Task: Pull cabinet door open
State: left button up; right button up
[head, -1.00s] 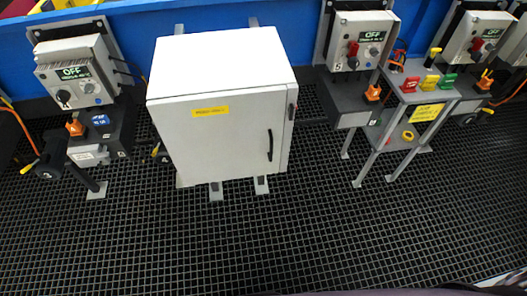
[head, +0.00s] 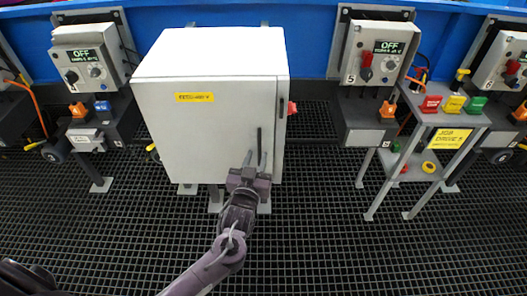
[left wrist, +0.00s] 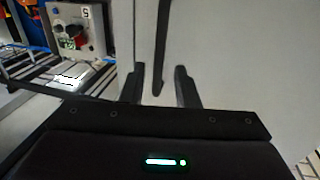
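The white cabinet (head: 200,122) stands in the middle of the head view, its front door shut and a yellow label on it. The dark vertical door handle (head: 259,142) is near the door's right edge. My left gripper (head: 256,160) is at the handle's lower part. In the left wrist view my left gripper (left wrist: 158,85) is open, with the handle (left wrist: 162,50) between its two fingers and the door (left wrist: 225,70) behind. A gap shows on both sides of the handle. My right gripper does not show.
A red part (head: 292,108) sits on the cabinet's right side. Control boxes (head: 88,62) (head: 377,55) stand left and right. A grey stand (head: 440,115) with colored blocks is at the right. The black grating floor (head: 330,245) in front is clear.

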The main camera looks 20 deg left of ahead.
aim_at(259, 152)
pick_arm(q)
jog(key=shift+w+a, duration=0.1)
jog(key=shift+w, duration=1.9)
grip_shut()
